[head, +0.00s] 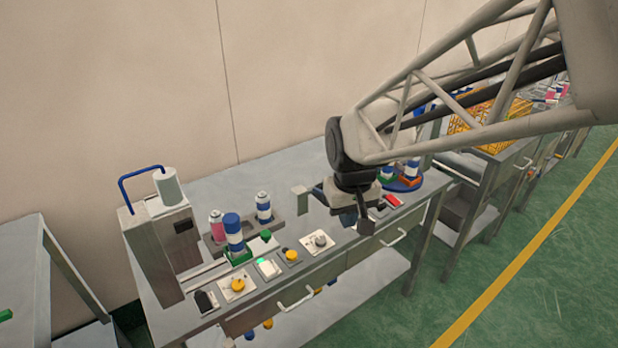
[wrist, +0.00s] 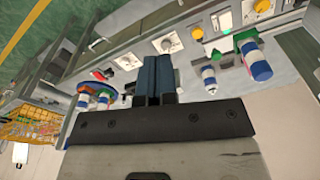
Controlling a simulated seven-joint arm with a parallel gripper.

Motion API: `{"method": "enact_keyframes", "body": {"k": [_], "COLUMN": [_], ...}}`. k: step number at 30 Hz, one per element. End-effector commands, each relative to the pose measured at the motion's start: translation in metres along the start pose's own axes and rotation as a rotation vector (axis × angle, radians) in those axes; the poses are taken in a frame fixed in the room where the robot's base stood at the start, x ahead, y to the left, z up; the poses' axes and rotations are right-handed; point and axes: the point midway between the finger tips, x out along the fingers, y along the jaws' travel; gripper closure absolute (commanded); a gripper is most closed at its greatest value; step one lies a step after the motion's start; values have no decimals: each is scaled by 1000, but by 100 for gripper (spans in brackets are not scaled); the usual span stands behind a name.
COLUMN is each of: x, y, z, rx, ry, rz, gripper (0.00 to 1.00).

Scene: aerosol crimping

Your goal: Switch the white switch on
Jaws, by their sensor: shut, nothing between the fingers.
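A white switch (head: 270,270) with a bright green part sits on the front control strip of the bench, between two yellow controls. It also shows near the top of the wrist view (wrist: 222,21), small and not clear enough to read its position. My gripper (head: 365,226) is over the right part of the strip, to the right of the white switch and apart from it. In the wrist view its two dark fingers (wrist: 157,62) are together and empty. They hide part of the strip behind them.
Along the strip are a black switch (head: 205,301), a yellow knob (head: 238,285), a yellow button (head: 291,255), a pale round knob (head: 320,240) and a red control (head: 393,200). Blue-and-white cans (head: 233,233) stand behind. A tall grey machine (head: 160,245) stands at left.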

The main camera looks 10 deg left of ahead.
Motion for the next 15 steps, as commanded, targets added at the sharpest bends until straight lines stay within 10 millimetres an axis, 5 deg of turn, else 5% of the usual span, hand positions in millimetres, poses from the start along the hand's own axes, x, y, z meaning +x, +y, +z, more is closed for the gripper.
{"method": "enact_keyframes", "body": {"k": [15], "x": [56], "y": [-83], "z": [-70], "rx": [-181], "ry": [-52], "rz": [-16], "gripper": [100]}}
